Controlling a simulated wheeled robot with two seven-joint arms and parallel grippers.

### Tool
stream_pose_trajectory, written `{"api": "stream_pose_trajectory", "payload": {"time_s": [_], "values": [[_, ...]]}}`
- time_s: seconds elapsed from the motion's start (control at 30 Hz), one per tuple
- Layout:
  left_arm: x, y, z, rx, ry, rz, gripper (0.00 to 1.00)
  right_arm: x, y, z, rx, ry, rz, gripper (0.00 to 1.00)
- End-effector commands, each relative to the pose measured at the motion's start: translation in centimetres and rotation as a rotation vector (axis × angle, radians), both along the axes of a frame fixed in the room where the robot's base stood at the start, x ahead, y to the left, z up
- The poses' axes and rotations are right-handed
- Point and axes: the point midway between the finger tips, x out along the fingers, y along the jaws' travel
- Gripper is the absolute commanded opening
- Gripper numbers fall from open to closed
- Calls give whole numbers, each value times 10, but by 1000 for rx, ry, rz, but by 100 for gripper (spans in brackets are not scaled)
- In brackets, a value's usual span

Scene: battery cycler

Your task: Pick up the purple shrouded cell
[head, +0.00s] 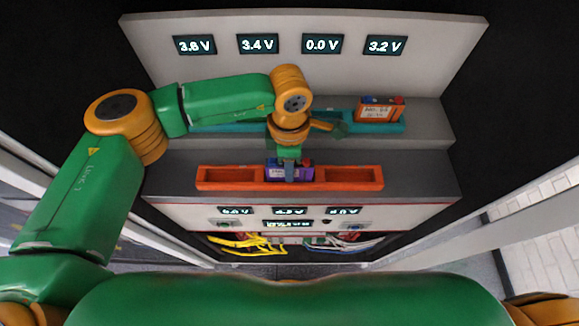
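The purple shrouded cell (303,174) sits in the middle compartment of the orange tray (375,187) on the lower grey shelf. It shows a pale label, partly covered. My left gripper (289,172) points down at the cell from above, and its fingers overlap the cell's middle in the head view. I cannot tell whether the fingers are apart or closed on it. The wrist hides part of the area behind the cell. My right gripper is not in view.
A teal tray (240,127) on the step behind holds an orange cell (378,112) at its right end; my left arm covers part of this tray. The orange tray's left and right compartments look empty. A back panel (150,40) carries voltage displays. Cables (245,243) hang below the front panel.

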Motion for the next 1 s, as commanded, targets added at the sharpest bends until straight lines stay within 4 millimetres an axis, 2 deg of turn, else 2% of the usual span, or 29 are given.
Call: {"api": "stream_pose_trajectory", "payload": {"time_s": [0.03,0.1,1.0], "values": [[0,0,0,0,0,0,19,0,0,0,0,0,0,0],[0,0,0,0,0,0,0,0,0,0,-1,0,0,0],[0,0,1,-1,0,0,0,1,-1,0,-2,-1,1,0]]}}
